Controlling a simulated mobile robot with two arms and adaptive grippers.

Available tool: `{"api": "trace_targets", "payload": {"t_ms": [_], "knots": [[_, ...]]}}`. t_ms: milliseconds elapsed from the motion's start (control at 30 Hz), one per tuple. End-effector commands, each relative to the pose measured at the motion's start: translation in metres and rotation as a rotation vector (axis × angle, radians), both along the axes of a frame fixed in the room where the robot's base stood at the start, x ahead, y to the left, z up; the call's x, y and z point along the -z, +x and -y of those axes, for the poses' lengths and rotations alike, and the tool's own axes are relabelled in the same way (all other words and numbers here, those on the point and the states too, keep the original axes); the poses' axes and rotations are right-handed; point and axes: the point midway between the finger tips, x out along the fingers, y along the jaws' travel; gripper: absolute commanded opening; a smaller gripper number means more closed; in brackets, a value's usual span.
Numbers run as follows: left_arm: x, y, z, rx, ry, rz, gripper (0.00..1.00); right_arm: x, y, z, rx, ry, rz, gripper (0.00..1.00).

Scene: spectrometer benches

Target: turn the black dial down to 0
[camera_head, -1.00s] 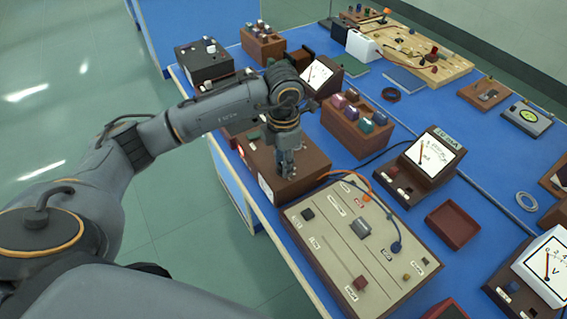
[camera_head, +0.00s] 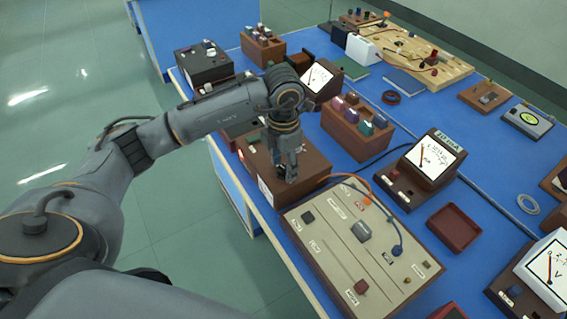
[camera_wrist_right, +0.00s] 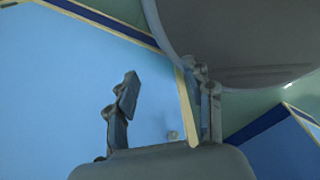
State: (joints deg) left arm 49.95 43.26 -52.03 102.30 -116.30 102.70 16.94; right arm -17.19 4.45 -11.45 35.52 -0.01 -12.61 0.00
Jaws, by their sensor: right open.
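My left gripper (camera_head: 289,176) points down over the top of a brown box (camera_head: 312,168) near the bench's front edge. Its fingers are at or just above the box top; I cannot tell whether they touch anything. No black dial shows clearly on this box, and the gripper hides part of its top. A small black knob (camera_head: 307,217) sits at the upper left of the beige panel (camera_head: 335,254), in front of the box. In the right wrist view my right gripper (camera_wrist_right: 168,98) is open and empty, with blue surface behind it.
A wooden block with coloured pieces (camera_head: 356,132) and a meter (camera_head: 430,160) stand behind. A red tray (camera_head: 454,227) lies to the right.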

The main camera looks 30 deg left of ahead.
Motion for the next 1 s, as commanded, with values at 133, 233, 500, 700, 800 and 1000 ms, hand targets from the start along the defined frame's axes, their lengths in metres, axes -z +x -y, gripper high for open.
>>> {"api": "trace_targets", "payload": {"t_ms": [133,233,500,700,800,1000], "knots": [[0.0,0.0,0.0,0.001,0.0,0.0,0.52,0.0,0.0,0.0,0.0,0.0,0.0,0.52],[0.0,0.0,0.0,0.001,0.0,0.0,0.52,0.0,-0.001,0.004,-0.002,-0.005,-0.001,0.52],[-0.034,0.001,0.0,0.002,-0.001,0.005,0.52,0.0,0.0,0.003,-0.002,-0.003,0.0,0.52],[-0.078,0.001,0.0,0.001,0.0,0.006,0.52,0.0,0.0,0.002,-0.001,-0.002,-0.001,0.52],[-0.096,0.001,0.0,0.001,0.0,0.004,0.52,0.0,0.0,0.002,-0.001,-0.002,0.0,0.52],[-0.117,0.0,0.0,0.001,0.0,0.001,0.52,0.0,0.0,0.002,-0.001,-0.002,0.0,0.52]]}}
